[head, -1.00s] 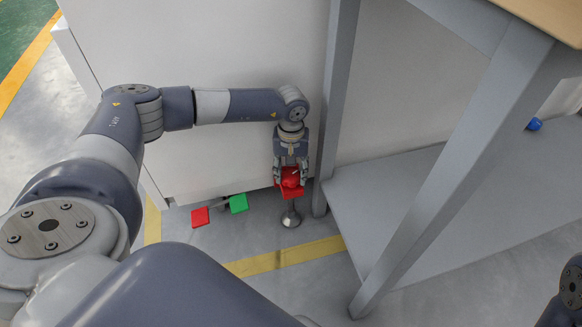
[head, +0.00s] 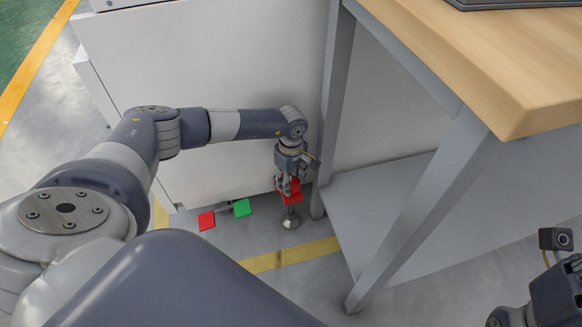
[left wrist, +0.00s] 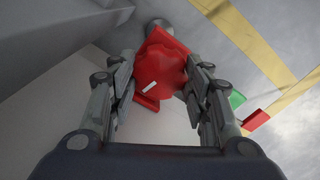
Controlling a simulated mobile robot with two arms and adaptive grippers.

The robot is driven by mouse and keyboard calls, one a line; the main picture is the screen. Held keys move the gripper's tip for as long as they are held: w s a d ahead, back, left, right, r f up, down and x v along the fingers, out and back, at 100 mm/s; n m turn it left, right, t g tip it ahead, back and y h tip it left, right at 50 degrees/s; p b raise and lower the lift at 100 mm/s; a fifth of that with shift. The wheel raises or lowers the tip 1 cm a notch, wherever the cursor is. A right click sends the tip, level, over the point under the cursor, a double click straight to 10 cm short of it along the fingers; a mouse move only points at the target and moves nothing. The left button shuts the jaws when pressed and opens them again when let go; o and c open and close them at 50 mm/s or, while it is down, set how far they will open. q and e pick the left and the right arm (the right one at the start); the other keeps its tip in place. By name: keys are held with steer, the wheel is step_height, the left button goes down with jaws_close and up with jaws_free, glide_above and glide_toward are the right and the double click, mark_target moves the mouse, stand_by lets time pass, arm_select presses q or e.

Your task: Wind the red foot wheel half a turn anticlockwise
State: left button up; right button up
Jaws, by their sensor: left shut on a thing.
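The red foot wheel (head: 291,194) sits on a short stem above a round metal foot (head: 291,220), by the bench leg. My left gripper (head: 289,185) reaches down from above, its fingers shut on the red wheel. In the left wrist view the wheel (left wrist: 161,68) lies between the two fingers (left wrist: 160,95), with a white mark on its face. The fingers cover the wheel's sides. Part of my right wrist (head: 557,295) shows at the lower right; its fingertips cannot be made out.
A grey bench leg (head: 335,100) stands close to the right of my left gripper, with a low grey shelf (head: 385,190) beyond. A white cabinet panel (head: 210,60) is behind. Red (head: 207,221) and green (head: 242,207) pedals lie left of the wheel. The wooden benchtop (head: 500,60) overhangs at right.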

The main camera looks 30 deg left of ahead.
mark_target(291, 183)
arm_select(q)
steer(key=shift+n+p, duration=0.6)
steer(key=shift+n, duration=0.5)
steer(key=o, duration=1.1)
steer(key=shift+c, duration=0.2)
step_height(291, 183, up, 12)
